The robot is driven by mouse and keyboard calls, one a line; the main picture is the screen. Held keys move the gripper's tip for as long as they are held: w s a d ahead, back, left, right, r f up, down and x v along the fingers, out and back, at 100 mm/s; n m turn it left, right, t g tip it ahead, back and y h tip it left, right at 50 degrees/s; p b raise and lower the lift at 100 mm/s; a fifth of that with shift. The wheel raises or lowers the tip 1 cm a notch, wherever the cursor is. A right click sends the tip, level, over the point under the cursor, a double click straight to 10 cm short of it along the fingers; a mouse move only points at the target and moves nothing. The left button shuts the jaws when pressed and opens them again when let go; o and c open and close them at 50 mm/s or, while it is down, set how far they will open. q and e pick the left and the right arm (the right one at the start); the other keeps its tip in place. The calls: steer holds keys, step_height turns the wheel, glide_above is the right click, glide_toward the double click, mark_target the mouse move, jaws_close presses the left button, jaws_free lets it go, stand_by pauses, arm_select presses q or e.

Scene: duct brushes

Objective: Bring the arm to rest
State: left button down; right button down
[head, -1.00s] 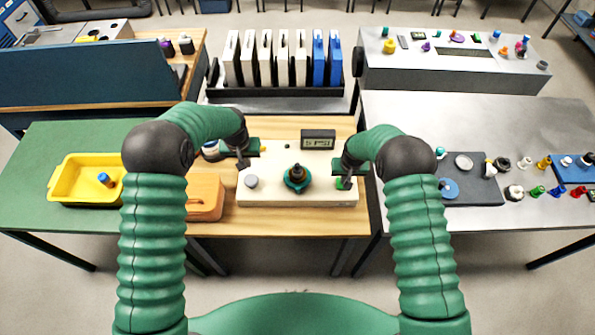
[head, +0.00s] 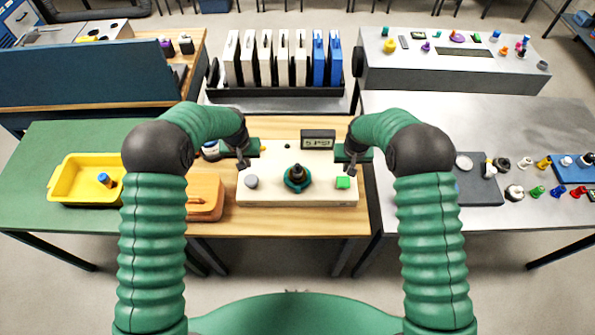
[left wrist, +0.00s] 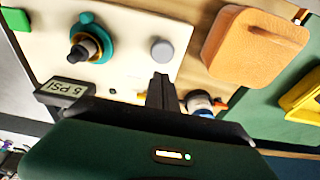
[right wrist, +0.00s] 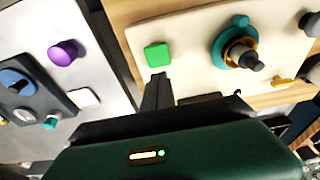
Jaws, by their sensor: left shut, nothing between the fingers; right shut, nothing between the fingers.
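My left gripper (head: 243,166) is shut and empty above the left edge of the cream panel (head: 270,196). In the left wrist view its closed fingers (left wrist: 161,92) point toward the grey round button (left wrist: 162,50), apart from it. My right gripper (head: 352,172) is shut and empty above the panel's right edge. In the right wrist view its closed fingers (right wrist: 157,90) are just short of the green square button (right wrist: 157,55). The panel carries a teal-ringed dark knob (head: 297,178) and a small display (head: 318,140) reading 5 PSI.
An orange-brown block (head: 205,197) lies left of the panel. A yellow tray (head: 80,190) holds a blue-topped piece on the green table. A dark plate (head: 478,185) and several small coloured parts lie on the grey table at right. A rack of white and blue panels (head: 282,92) stands behind.

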stand_by(0.3)
